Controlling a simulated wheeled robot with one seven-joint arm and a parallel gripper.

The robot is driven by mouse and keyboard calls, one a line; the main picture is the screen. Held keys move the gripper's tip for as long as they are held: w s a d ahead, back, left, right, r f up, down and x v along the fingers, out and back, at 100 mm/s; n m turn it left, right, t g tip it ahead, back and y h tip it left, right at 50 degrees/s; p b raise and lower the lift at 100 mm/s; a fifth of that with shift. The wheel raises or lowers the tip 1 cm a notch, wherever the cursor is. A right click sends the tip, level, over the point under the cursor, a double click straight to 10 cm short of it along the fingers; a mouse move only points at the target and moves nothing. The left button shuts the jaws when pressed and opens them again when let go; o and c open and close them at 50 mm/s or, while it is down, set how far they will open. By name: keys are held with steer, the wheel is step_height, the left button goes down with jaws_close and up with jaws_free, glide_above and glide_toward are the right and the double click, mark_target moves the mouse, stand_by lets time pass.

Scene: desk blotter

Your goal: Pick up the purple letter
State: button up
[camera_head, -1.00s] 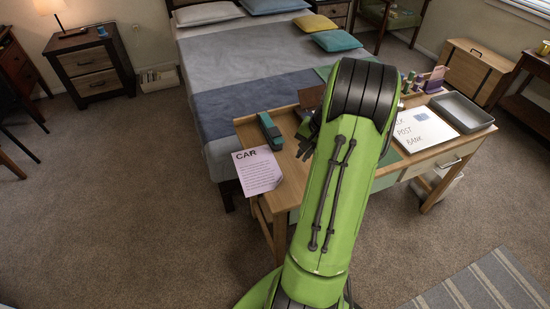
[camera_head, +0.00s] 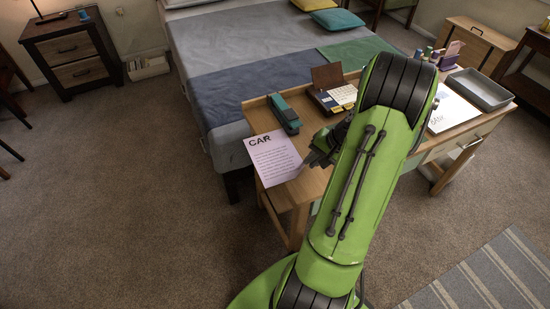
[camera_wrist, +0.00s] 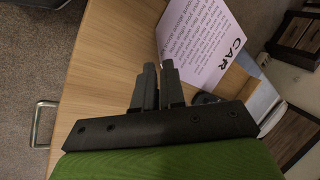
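The purple letter (camera_head: 273,158) is a pale lilac sheet headed CAR. It lies at the left end of the wooden desk, with its lower left part sticking out past the edge. In the wrist view the letter (camera_wrist: 203,43) lies beyond my fingertips, partly behind the right one. My gripper (camera_head: 312,158) hangs just right of the letter in the head view, partly hidden by my arm. In the wrist view my gripper (camera_wrist: 159,68) has its two fingers close together with only a narrow gap, and nothing shows between them.
A teal stapler (camera_head: 286,115) lies behind the letter. A dark organizer (camera_head: 333,92) stands right of it. A white sheet (camera_head: 452,112) and a grey tray (camera_head: 481,90) are at the right end. In the wrist view, bare desk (camera_wrist: 105,60) lies left of the fingers.

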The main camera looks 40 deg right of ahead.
mark_target(303, 167)
steer(key=b+x, duration=0.1)
steer(key=x, duration=0.3)
steer(key=shift+w+a+f+b, duration=0.15)
steer(key=shift+f+b, duration=0.2)
steer(key=shift+r, duration=0.1)
jaws_close()
steer(key=shift+r, duration=0.1)
